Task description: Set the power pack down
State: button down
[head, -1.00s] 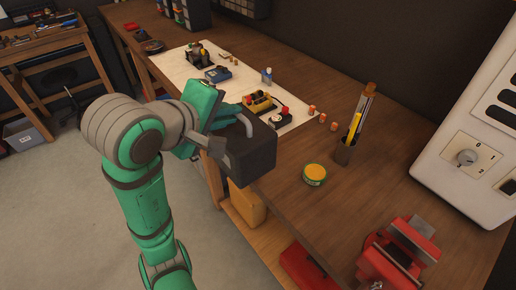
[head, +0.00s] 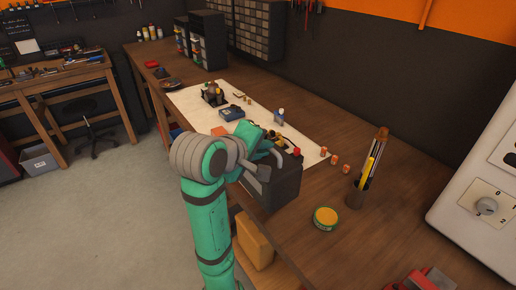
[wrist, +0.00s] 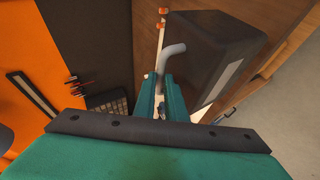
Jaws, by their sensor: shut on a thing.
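The power pack is a dark grey box (head: 274,192) with a light grey bent handle (head: 274,153). In the head view it is at the front edge of the wooden bench, overlapping it in the picture. My gripper (head: 262,160) is shut on the handle. In the wrist view the green fingers (wrist: 168,98) close at the handle, and the box (wrist: 215,45) lies beyond them. I cannot tell whether its underside touches the bench. The pack hides part of the mat's near end.
The bench (head: 390,215) has bare wood on the right, with a yellow tin (head: 325,218) and a pencil holder (head: 362,190). A pale mat (head: 187,97) bears several small items. Orange pieces (head: 334,160) stand behind the pack. A red vise (head: 425,282) is at the lower right.

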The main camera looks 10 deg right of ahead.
aim_at(270, 155)
jog(key=w+f, duration=0.1)
jog(key=d+f, duration=0.1)
jog(key=w+d+f, duration=0.1)
jog(key=f, duration=0.1)
jog(key=shift+w+d+f, duration=0.1)
jog(key=shift+w+d, duration=0.1)
jog(key=shift+w, duration=0.15)
jog(key=shift+w+d+f, duration=0.2)
jog(key=shift+f, duration=0.3)
jog(key=shift+s+f, duration=0.1)
jog(key=shift+f, duration=1.25)
jog(key=c, duration=1.8)
grip_release()
jog(key=shift+f, duration=0.2)
